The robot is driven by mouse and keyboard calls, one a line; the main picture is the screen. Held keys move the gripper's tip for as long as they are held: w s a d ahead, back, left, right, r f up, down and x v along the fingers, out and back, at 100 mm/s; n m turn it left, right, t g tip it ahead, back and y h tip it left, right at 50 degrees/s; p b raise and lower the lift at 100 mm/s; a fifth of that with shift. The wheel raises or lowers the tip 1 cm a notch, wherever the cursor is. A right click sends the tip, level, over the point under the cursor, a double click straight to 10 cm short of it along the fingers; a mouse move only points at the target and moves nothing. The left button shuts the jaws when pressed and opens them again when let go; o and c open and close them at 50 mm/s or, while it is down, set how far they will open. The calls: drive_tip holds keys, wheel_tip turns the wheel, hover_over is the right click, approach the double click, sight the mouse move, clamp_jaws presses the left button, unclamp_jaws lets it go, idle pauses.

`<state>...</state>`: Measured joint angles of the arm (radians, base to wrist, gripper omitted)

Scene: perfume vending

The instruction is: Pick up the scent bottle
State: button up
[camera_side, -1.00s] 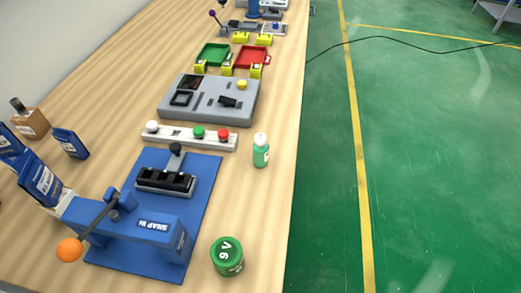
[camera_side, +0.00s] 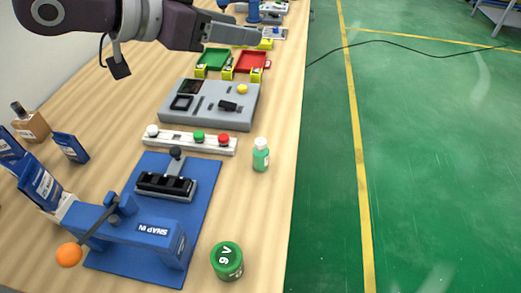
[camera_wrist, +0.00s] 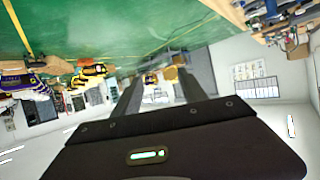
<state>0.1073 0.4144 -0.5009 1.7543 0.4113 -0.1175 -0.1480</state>
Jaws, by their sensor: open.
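A small green bottle with a white cap (camera_side: 261,155) stands upright on the wooden bench near its right edge. A brown bottle with a dark cap (camera_side: 30,123) stands at the far left. I cannot tell for certain which one is the scent bottle. My gripper (camera_side: 236,34) is at the top of the side view, above the far part of the bench and well apart from both bottles. In the wrist view my gripper (camera_wrist: 157,88) has its two fingers apart with nothing between them.
A blue press (camera_side: 150,225) on a blue mat, a green 9V tin (camera_side: 227,260), a button strip (camera_side: 190,139) and a grey panel (camera_side: 208,103) occupy the bench. Blue boxes (camera_side: 40,183) stand at left. Bare wood surrounds the green bottle. Green floor (camera_side: 430,170) lies beyond the edge.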

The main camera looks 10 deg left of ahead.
sight(256, 144)
drive_tip(key=shift+h, duration=0.3)
drive_tip(key=f, duration=0.8)
drive_tip(key=d+f, duration=0.1)
drive_tip(key=f, duration=1.7)
drive_tip(key=shift+w+d+f, duration=0.15)
drive_tip(key=shift+d+f, duration=0.1)
drive_tip(key=x, duration=0.6)
drive_tip(key=shift+f, duration=0.35)
drive_tip(key=shift+w+d+f, duration=0.15)
drive_tip(key=shift+w+d, duration=0.1)
drive_tip(key=shift+d, duration=0.05)
clamp_jaws()
